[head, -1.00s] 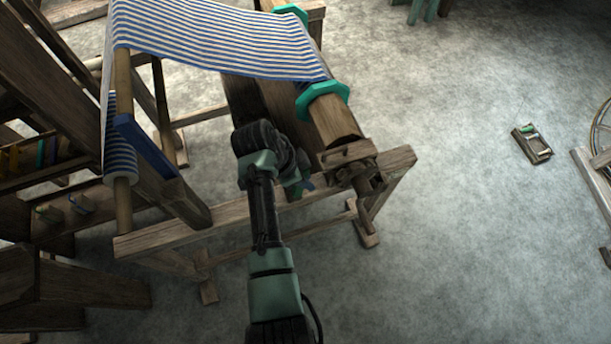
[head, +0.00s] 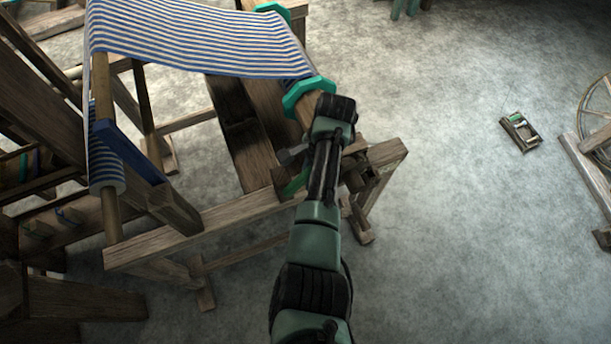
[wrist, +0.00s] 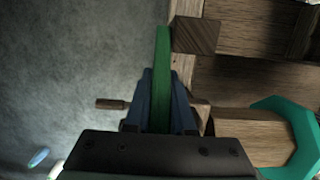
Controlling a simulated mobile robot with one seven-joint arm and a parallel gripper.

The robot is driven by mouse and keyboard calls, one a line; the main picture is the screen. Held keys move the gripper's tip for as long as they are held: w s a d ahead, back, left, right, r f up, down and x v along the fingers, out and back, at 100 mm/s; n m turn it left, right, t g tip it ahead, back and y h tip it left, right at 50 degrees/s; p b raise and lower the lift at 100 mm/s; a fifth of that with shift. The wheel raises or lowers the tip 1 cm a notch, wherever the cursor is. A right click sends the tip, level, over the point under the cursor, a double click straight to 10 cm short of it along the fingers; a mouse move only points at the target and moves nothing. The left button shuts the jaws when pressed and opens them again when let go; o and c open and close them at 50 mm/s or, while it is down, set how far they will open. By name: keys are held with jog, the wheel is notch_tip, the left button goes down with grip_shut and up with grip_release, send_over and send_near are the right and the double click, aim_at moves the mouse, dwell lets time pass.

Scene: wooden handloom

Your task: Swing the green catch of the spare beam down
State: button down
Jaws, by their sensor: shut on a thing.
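The green catch (wrist: 164,55) is a flat, narrow green bar. In the wrist view it runs up the picture from between the blue fingers of my gripper (wrist: 162,95), which is shut on it. Its lower part is hidden by the gripper. In the head view a green piece (head: 297,181), which looks like the catch, shows at the frame's front rail, left of my arm. My fingers are hidden there. A wooden beam with a turquoise octagonal flange (head: 305,94) lies behind my wrist; I cannot tell whether it is the spare beam.
Blue-and-white striped cloth (head: 200,38) stretches over the loom. The front rail (head: 190,231) and side post (head: 384,153) are close to my arm. A wooden peg (wrist: 112,104) sticks out left of the fingers.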

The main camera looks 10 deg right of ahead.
jog(key=shift+w+d+f+y, duration=0.1)
jog(key=shift+f+y, duration=0.1)
jog(key=shift+y, duration=0.2)
jog(key=c, duration=0.8)
grip_release()
jog(key=shift+o, duration=0.2)
jog(key=v, duration=1.3)
